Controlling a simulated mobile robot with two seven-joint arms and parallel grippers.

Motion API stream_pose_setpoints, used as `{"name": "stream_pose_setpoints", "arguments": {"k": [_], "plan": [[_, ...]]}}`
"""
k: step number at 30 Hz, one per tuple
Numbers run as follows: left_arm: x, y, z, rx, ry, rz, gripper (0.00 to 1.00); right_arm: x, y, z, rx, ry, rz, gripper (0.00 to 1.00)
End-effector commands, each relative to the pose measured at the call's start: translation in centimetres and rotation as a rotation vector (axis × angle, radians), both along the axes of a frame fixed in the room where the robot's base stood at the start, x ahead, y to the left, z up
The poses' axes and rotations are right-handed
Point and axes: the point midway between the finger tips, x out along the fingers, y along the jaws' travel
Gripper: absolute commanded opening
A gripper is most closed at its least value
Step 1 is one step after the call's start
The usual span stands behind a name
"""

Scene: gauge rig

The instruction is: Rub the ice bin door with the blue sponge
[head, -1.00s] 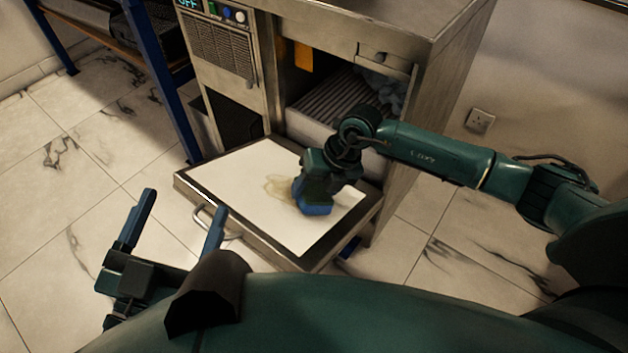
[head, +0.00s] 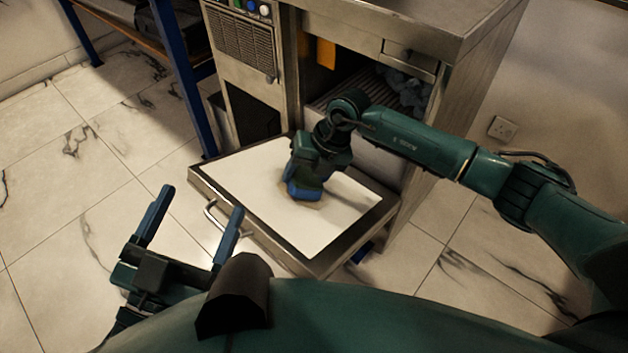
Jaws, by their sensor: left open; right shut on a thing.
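The ice bin door (head: 262,209) is folded down flat in front of the ice machine, its white inner panel facing up. My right gripper (head: 307,178) is shut on the blue sponge (head: 304,192) and holds it low over the middle of the panel, seemingly touching it. A small brownish patch shows at the sponge's edge; the rest of it is hidden or gone. My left gripper (head: 194,228) is open and empty, in front of the door's left corner.
The ice machine (head: 345,28) stands behind the door, its bin opening showing ice at the right. A metal handle (head: 213,220) sticks out from the door's front edge. A blue-legged rack (head: 183,78) stands at the left. The marble floor (head: 75,205) at left is clear.

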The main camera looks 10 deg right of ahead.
Motion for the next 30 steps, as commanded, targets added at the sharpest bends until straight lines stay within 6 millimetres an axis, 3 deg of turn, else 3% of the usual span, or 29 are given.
{"name": "stream_pose_setpoints", "arguments": {"k": [21, 30], "plan": [[0.0, 0.0, -2.9, 0.0, 0.0, 0.0, 0.79, 3.7, 3.0, -0.4, 0.0, -0.001, 0.001, 0.34], [0.0, 0.0, -2.5, 0.0, 0.0, 0.0, 0.79, 4.0, 3.4, -0.3, 0.0, 0.001, 0.0, 0.34]]}}
